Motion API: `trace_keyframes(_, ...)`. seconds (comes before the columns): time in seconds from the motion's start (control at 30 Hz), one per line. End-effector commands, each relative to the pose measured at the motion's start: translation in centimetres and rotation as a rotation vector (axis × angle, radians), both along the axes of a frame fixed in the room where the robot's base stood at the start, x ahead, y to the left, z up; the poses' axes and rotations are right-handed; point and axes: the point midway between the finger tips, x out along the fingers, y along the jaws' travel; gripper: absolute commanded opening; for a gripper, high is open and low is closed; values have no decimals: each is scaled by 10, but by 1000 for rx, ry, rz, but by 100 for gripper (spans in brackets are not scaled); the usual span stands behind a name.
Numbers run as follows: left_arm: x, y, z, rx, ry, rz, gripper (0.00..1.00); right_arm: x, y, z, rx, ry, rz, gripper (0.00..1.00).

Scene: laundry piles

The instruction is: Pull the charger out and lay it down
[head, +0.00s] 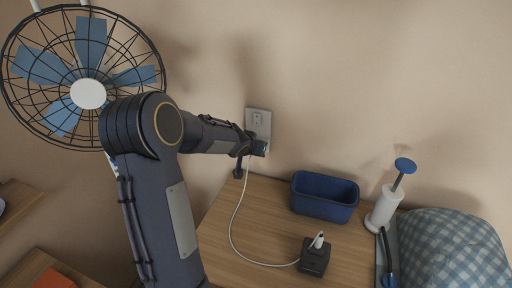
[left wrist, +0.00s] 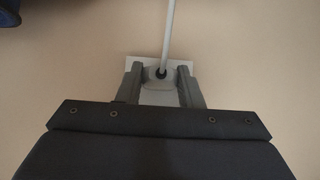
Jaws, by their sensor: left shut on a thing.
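My left gripper (head: 264,148) is at the wall, at the lower part of the white outlet plate (head: 257,119). In the left wrist view its two fingers (left wrist: 161,80) are shut on the pale grey charger (left wrist: 158,72), one on each side. The white cable (left wrist: 169,30) runs out of the charger. The plate (left wrist: 185,66) shows just behind the fingers. Whether the charger's prongs are in the socket is hidden. In the head view the gripper mostly hides the charger, and the cable (head: 231,222) hangs down onto the table. My right gripper is not in view.
A fan (head: 85,80) stands left. The table's left middle is mostly clear.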

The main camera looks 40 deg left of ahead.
Motion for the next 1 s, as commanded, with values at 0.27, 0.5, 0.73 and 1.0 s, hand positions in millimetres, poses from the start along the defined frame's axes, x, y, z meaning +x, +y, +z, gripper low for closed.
trace_keyframes(0.27, -6, -2, -1, 0, -1, 0, 0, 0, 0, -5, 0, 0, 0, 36)
trace_keyframes(0.5, -16, -5, -1, 1, -1, -1, 0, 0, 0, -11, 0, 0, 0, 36)
trace_keyframes(0.73, -25, -8, -1, 0, -1, 0, 0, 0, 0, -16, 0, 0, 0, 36)
trace_keyframes(1.0, -35, -11, 0, 0, -1, 1, 0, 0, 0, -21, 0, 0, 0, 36)
